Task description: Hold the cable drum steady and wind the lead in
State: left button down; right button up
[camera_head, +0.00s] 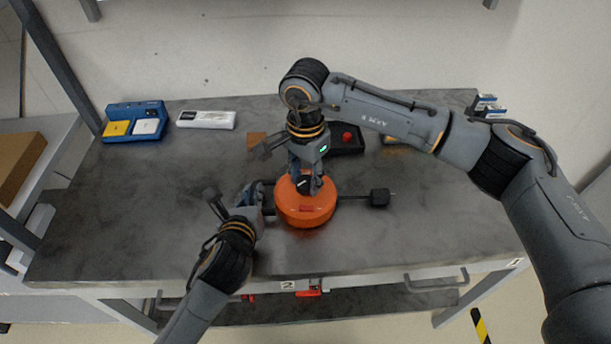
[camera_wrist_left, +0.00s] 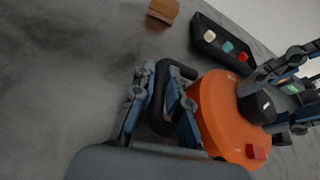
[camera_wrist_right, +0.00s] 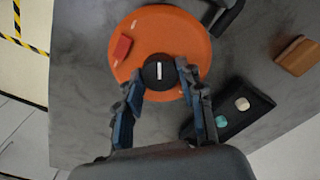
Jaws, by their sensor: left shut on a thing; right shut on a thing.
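The orange cable drum (camera_head: 305,208) stands on the grey cart top. Its lead runs a short way out to the right and ends in a black plug (camera_head: 379,197) lying on the surface. My left gripper (camera_head: 260,198) is shut on the drum's black handle (camera_wrist_left: 158,100) at its left side. My right gripper (camera_head: 304,180) comes from above and is shut on the dark round knob (camera_wrist_right: 158,72) on top of the drum. A small red block (camera_wrist_right: 122,49) sits on the drum's face. The wound lead inside the drum is hidden.
A black button box (camera_head: 349,139) and a brown block (camera_head: 257,141) lie behind the drum. A blue case (camera_head: 135,122) and a white pack (camera_head: 206,120) lie at the back left. My right arm covers part of the back right. The cart's front left is clear.

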jog(key=m, duration=1.2)
jog(key=shift+m, duration=0.4)
jog(key=m, duration=1.1)
jog(key=shift+m, duration=0.4)
jog(key=o, duration=1.2)
